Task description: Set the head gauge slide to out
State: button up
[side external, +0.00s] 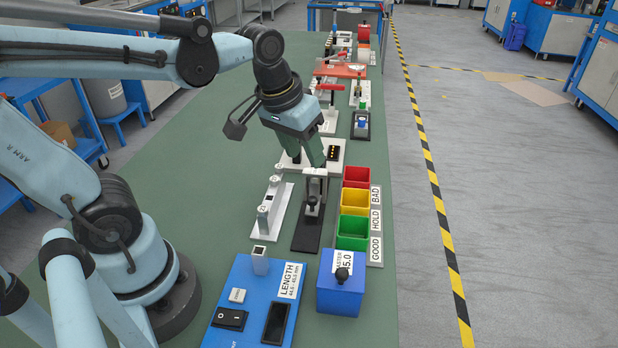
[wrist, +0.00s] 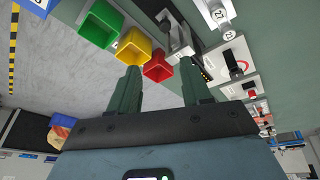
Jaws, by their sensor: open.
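A small grey metal fixture with a black knob (side external: 313,192) stands on a dark base plate; it looks like the head gauge, but no label on it is readable. Its pale top piece sits just below my gripper (side external: 307,164). The slide's setting cannot be told. The fixture also shows in the wrist view (wrist: 180,38), beyond the fingertips. My gripper points downward with its green fingers apart and nothing between them in the wrist view (wrist: 160,66). The fingertips partly cover the fixture's far side, and contact cannot be told.
Red (side external: 357,176), yellow (side external: 355,200) and green (side external: 352,232) bins stand right of the fixture. A grey stand (side external: 270,212) is to its left. A blue LENGTH box (side external: 252,300) and blue master block (side external: 341,290) are nearer. A white plate (side external: 330,146) lies behind.

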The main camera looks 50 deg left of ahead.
aim_at(312, 198)
jog(key=shift+w+a+f+n+g, duration=0.15)
jog(key=shift+w+f+n+g, duration=0.4)
jog(key=shift+f, duration=1.45)
jog(key=shift+w+a+f+n+g, duration=0.15)
jog(key=shift+w+f+n+g, duration=0.45)
jog(key=shift+f, duration=1.35)
jog(key=shift+w+a+f+n+g, duration=0.2)
jog(key=shift+f+n+g, duration=0.4)
jog(key=shift+f, duration=1.4)
grip_shut()
